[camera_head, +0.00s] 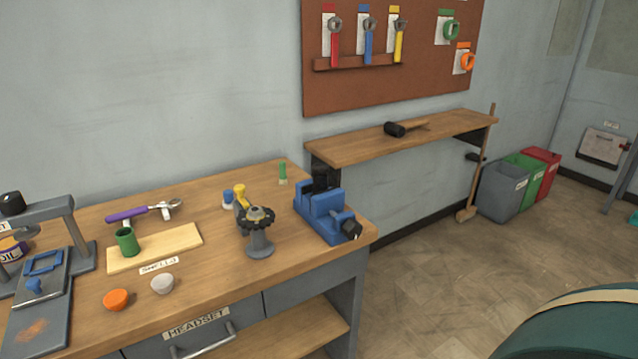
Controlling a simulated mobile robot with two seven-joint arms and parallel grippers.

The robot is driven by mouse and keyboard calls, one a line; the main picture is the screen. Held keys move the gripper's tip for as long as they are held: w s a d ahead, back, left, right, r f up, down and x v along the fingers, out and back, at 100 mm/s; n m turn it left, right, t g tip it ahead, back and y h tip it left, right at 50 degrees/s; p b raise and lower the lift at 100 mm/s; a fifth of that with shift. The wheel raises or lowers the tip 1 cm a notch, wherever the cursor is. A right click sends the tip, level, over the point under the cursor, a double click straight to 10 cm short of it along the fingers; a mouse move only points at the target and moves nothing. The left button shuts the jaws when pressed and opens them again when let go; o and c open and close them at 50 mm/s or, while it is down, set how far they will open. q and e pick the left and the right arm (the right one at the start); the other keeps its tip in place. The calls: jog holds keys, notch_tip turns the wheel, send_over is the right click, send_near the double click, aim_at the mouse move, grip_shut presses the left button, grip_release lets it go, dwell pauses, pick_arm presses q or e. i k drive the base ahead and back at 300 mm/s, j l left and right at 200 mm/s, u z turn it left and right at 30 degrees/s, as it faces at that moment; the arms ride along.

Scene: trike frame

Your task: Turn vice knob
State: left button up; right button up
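A blue vice (317,213) stands on the right end of the wooden workbench (190,267). Its dark knob (351,229) is on the front right side, close to the bench's right edge. Dark jaws show at the back of the vice. Neither of my grippers shows in the head view, and nothing touches the vice or its knob.
A grey stand (259,236) with a dark toothed top is left of the vice. A green cup (127,242), purple-handled wrench (139,212) and orange cup (116,299) lie further left. A wall shelf (400,138) holds a mallet (405,128).

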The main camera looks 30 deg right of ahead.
aim_at(352, 229)
jog(key=z, duration=1.25)
jog(key=u, duration=0.6)
jog(key=i+l+u, duration=0.1)
jog(key=u, duration=0.35)
jog(key=l+u, duration=0.25)
jog(key=u, duration=0.2)
jog(key=l+u, duration=0.25)
jog(key=u, duration=0.2)
jog(key=l+u, duration=0.35)
jog(key=l, duration=0.15)
jog(key=k+l+u, duration=0.1)
jog(key=l+u, duration=0.25)
jog(key=k+l+u, duration=0.1)
jog(key=l, duration=0.3)
jog(key=k+l+u, duration=0.15)
jog(key=l, duration=0.2)
jog(key=k+l+u, duration=0.1)
jog(key=l, duration=0.25)
jog(key=k+l, duration=0.15)
jog(key=l, duration=0.2)
jog(key=k+l, duration=0.15)
jog(key=l, duration=0.25)
jog(key=k+l, duration=0.1)
jog(key=l, duration=0.25)
jog(key=u, duration=0.05)
